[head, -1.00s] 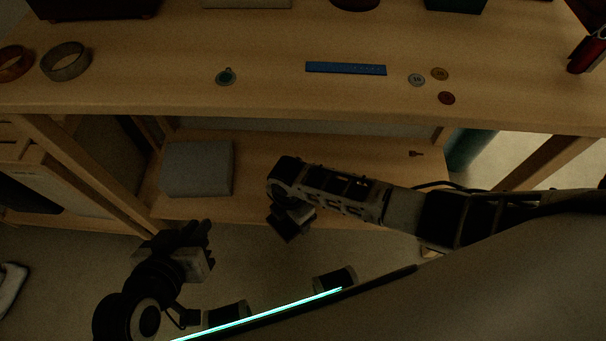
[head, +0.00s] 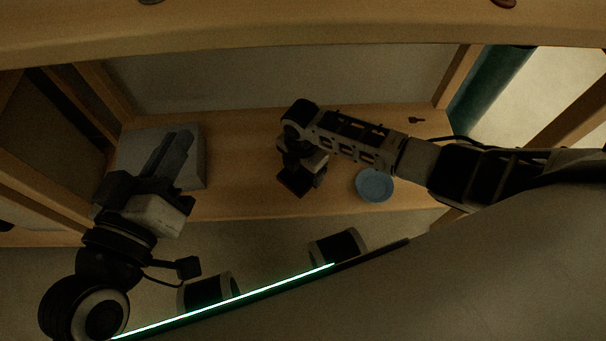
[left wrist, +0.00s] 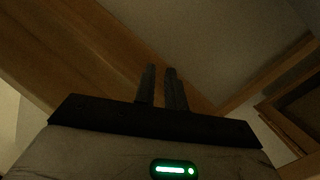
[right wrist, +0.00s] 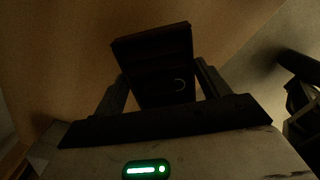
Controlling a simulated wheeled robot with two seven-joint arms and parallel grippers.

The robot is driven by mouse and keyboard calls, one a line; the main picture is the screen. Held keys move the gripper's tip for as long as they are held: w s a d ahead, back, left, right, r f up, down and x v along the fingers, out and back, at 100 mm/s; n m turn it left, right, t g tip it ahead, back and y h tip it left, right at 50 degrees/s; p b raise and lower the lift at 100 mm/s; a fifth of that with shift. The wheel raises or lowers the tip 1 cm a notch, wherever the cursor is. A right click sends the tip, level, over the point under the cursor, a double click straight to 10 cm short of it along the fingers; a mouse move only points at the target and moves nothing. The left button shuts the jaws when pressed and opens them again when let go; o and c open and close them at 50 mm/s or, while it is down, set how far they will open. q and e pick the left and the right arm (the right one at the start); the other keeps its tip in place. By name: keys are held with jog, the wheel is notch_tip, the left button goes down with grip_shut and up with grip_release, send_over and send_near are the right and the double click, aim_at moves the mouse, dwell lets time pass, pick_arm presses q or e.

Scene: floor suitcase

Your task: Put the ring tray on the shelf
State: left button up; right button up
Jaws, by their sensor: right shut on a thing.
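My right gripper (head: 308,168) is shut on a dark, square ring tray (head: 296,182), which hangs tilted from it over the front part of the lower shelf (head: 235,160). In the right wrist view the tray (right wrist: 155,62) sits between the two fingers, with a small pale ring shape on its dark face. I cannot tell whether the tray touches the shelf. My left gripper (head: 172,160) is empty, its fingers close together with a narrow gap between them. It is in front of a grey box at the shelf's left.
The grey box (head: 190,135) stands on the lower shelf at left. A round blue dish (head: 375,185) lies right of the tray, and a small dark key-like thing (head: 416,120) behind it. The tabletop edge (head: 300,35) runs above. A teal cylinder (head: 490,90) stands beyond the right leg.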

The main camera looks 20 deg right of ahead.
aim_at(302, 175)
notch_tip(302, 175, down, 3)
jog(key=shift+b, duration=1.05)
jog(key=shift+r, duration=0.1)
pick_arm(q)
jog(key=r+t, duration=0.1)
jog(key=w+r+m, duration=0.1)
jog(key=r+t+h, duration=0.1)
jog(key=shift+w+r+m+t, duration=0.15)
jog(key=shift+w+m+t, duration=0.15)
jog(key=shift+w, duration=0.1)
jog(key=shift+a, duration=0.1)
pick_arm(e)
jog(key=shift+f, duration=0.25)
jog(key=o, duration=1)
pick_arm(q)
jog(key=shift+r, duration=0.1)
pick_arm(e)
jog(key=shift+r, duration=0.1)
